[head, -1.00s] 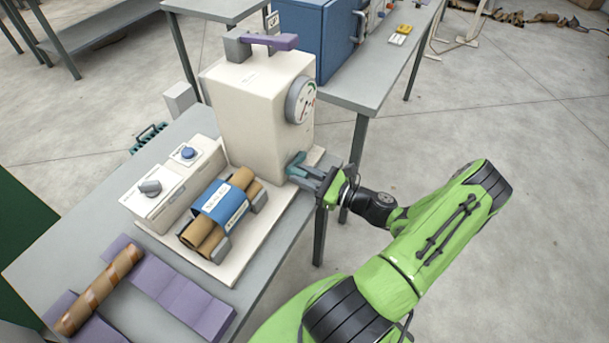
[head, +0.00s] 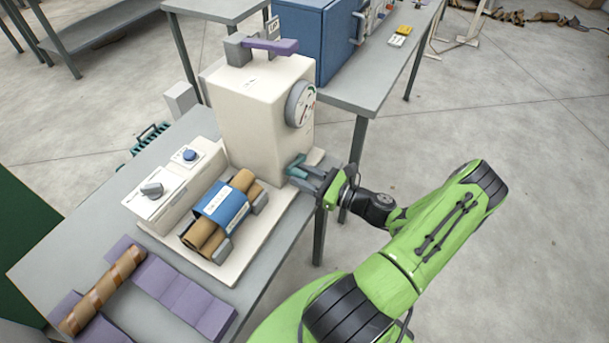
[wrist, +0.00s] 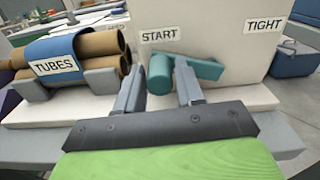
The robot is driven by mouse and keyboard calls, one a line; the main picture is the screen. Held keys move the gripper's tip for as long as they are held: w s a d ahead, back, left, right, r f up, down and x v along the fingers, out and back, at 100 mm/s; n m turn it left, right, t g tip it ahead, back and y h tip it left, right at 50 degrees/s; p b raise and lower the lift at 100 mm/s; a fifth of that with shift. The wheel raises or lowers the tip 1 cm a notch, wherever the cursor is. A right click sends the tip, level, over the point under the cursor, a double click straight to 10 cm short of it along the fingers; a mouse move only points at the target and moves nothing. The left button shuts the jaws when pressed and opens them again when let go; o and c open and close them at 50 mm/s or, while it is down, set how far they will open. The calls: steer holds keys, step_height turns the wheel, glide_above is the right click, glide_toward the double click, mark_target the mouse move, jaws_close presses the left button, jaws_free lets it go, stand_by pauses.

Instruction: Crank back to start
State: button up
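The winder's teal crank handle (wrist: 160,75) sits low on the front of the cream machine (head: 250,115), just under the START label (wrist: 160,34) in the wrist view. Its teal crank arm (wrist: 205,69) runs off to the right behind my right finger. My gripper (wrist: 158,85) has one finger on each side of the handle. The fingers are close to its sides, but I cannot tell whether they press on it. In the head view my gripper (head: 309,180) reaches the crank from the right and partly hides it. The TIGHT label (wrist: 265,25) is farther right.
Brown tubes under a blue TUBES band (head: 221,203) lie left of the crank. A switch box (head: 160,190) and purple blocks (head: 170,288) with a striped tube (head: 103,290) share the table. A blue cabinet (head: 315,40) stands behind. The floor at right is open.

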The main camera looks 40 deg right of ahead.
steer(key=shift+o, duration=0.9)
steer(key=v, duration=1.5)
steer(key=shift+s+p, duration=0.4)
steer(key=shift+p, duration=0.05)
steer(key=shift+w+d, duration=0.1)
